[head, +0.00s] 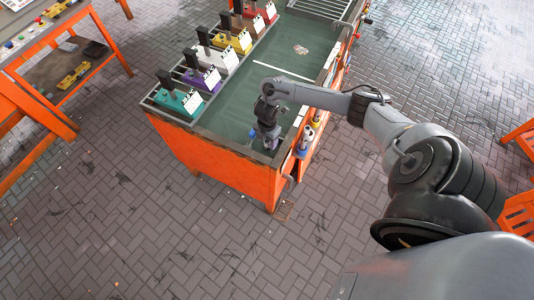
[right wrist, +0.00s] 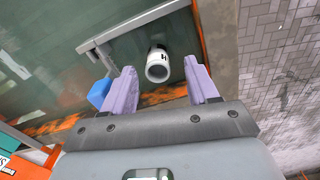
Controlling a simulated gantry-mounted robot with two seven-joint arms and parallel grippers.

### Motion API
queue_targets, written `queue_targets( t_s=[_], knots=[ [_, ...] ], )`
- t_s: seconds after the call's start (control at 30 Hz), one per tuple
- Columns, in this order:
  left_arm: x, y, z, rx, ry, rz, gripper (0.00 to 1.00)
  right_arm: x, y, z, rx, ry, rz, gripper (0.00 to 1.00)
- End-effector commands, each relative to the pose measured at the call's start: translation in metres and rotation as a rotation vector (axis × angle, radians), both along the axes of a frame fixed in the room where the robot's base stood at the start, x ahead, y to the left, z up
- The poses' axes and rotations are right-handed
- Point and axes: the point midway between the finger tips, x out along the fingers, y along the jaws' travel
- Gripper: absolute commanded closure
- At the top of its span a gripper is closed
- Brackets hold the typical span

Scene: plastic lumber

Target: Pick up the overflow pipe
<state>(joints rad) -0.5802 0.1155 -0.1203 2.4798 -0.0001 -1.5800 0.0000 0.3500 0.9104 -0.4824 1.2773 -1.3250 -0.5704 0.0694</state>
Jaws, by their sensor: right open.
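The overflow pipe appears to be the short white cylinder (right wrist: 158,65) with a dark letter mark and a grey open end in the right wrist view. It stands on the dark green floor of the tank. My right gripper (right wrist: 159,72) is open, its two purple fingers on either side of the pipe in that view; I see no contact. In the head view my right gripper (head: 270,143) points down into the near corner of the tank, and the pipe cannot be made out there. My left gripper is not in view.
The orange-sided tank (head: 228,165) has several coloured boxes, such as a teal one (head: 180,101), along its left edge. A blue piece (right wrist: 99,93) lies beside my left finger in the wrist view. A thin grey bar (right wrist: 140,22) runs close to the pipe.

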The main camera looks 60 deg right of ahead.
Motion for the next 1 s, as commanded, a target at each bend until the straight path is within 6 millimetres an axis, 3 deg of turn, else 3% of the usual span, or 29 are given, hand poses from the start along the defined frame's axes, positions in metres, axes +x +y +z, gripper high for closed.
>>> queue_targets(
  t_s=[0.17,0.53,0.87,1.0],
  knots=[
    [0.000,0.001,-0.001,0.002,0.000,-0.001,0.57,0.000,0.000,-0.009,0.001,0.001,0.000,0.41],
    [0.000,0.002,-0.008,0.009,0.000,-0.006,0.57,0.002,-0.001,-0.052,0.000,0.000,0.000,0.41],
    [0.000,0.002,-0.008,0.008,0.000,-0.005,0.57,0.002,-0.002,-0.057,-0.001,-0.001,0.002,0.41],
    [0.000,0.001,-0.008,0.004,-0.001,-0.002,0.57,0.002,-0.002,-0.056,-0.001,-0.001,0.001,0.61]
  ],
)
